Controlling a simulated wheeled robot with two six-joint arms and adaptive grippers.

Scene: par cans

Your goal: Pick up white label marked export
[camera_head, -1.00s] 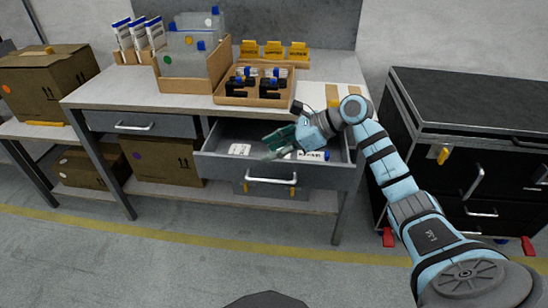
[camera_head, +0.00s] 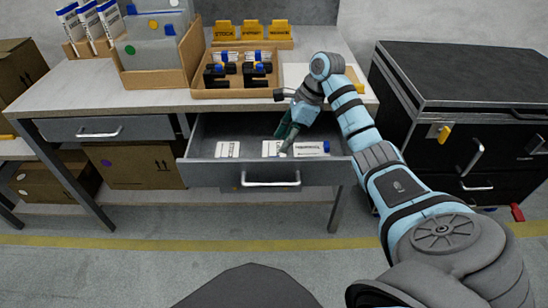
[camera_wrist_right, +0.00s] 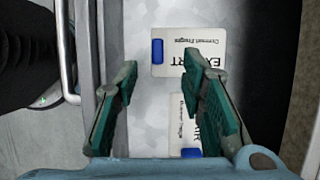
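The white export label (camera_wrist_right: 182,40) lies flat in the open drawer, its blue tab to one side, upside down in the right wrist view. It appears to be the middle label (camera_head: 271,148) in the head view. My right gripper (camera_wrist_right: 160,80) is open and empty, pointing down into the drawer. Its fingers are spread over and beside the label. One fingertip overlaps the label in view and hides part of its lettering; contact cannot be told. In the head view the right gripper (camera_head: 284,143) is between the middle and right labels. My left gripper is out of view.
Another white label (camera_head: 311,149) lies close on the right, another (camera_head: 228,149) on the left. The drawer front (camera_head: 240,176) and side walls surround them. The worktop above carries a wooden tray (camera_head: 237,92) and a holder. A black cabinet (camera_head: 450,90) stands right.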

